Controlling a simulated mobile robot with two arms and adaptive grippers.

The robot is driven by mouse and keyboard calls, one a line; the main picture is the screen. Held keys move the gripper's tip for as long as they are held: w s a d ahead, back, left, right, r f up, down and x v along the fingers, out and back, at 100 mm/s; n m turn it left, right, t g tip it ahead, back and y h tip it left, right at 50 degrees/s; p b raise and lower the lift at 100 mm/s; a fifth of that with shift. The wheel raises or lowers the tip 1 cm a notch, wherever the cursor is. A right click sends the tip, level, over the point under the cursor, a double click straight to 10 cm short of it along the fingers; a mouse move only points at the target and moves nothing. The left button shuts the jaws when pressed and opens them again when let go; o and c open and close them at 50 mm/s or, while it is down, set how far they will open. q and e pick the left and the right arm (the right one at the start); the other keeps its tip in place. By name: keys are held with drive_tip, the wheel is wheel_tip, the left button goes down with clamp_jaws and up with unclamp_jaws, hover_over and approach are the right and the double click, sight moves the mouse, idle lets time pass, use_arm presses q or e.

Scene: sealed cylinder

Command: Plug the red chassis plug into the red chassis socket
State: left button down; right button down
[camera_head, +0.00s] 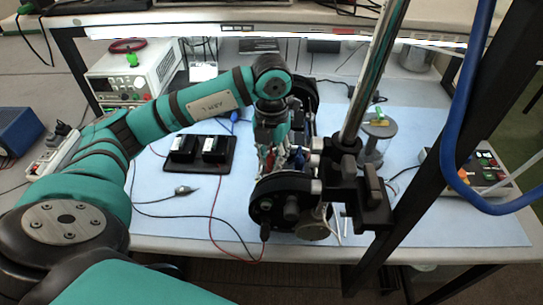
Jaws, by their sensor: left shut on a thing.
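My left gripper (270,140) points down over the middle of the black cylindrical chassis (287,196), which stands on the blue mat. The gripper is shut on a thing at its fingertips. Small red parts (268,161) show just below the fingertips, among white and blue parts inside the chassis. I take the held thing to be the red chassis plug, but the fingers largely hide it. I cannot pick out the red chassis socket, nor tell whether plug and socket touch. My right gripper is not in view.
A metal pole (372,75) with a black clamp stands right of the chassis. A thin red cable (217,208) and a black probe lie on the blue mat (440,215). A clear jar (377,138) stands at right.

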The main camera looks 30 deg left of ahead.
use_arm(q)
drive_tip(key=shift+f, duration=0.15)
drive_tip(key=c, duration=1.1)
unclamp_jaws()
wheel_tip(320, 180, up, 12)
